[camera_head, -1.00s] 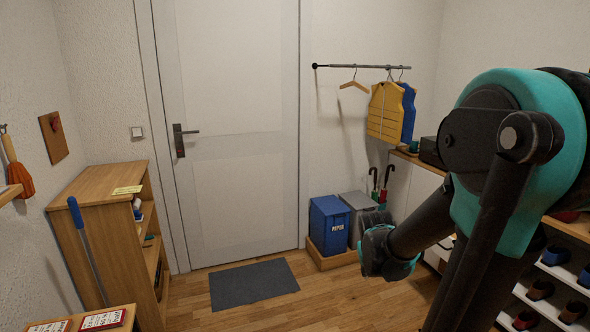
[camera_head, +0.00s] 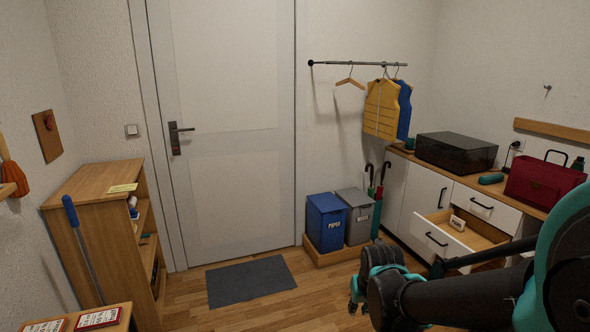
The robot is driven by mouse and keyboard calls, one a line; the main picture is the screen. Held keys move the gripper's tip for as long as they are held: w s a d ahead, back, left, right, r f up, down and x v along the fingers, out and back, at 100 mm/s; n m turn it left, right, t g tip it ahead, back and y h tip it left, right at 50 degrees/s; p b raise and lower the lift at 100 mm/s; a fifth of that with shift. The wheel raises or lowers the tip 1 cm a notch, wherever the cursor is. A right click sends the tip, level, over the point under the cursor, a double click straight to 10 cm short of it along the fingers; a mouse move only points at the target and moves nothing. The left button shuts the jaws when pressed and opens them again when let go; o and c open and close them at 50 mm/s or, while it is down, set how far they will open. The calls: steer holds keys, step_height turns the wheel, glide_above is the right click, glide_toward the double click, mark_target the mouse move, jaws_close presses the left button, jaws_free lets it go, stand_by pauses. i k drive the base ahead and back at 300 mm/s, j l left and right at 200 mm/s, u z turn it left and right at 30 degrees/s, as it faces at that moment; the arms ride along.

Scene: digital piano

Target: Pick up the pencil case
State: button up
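A small teal, rounded item (camera_head: 491,178), which looks like the pencil case, lies on the wooden counter top between the black box and the red bag. It is too small to make out any zip or label. My gripper (camera_head: 357,303) is low in front of the drawer cabinet, well below and to the left of the teal item and apart from it. Its fingers are dark and partly hidden by my arm, so I cannot tell whether they are open or shut. I see nothing held in it.
A black box (camera_head: 456,152) and a red bag (camera_head: 543,183) flank the teal item. A drawer (camera_head: 447,240) stands open below, with a small white labelled item (camera_head: 457,223) inside. Blue (camera_head: 326,222) and grey bins stand left of the cabinet. The floor by the mat (camera_head: 250,282) is clear.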

mark_target(498, 177)
steer(key=l+z, duration=0.25)
steer(key=z, duration=0.2)
steer(key=l+z, duration=0.25)
steer(key=z, duration=0.15)
steer(key=k+l, duration=0.05)
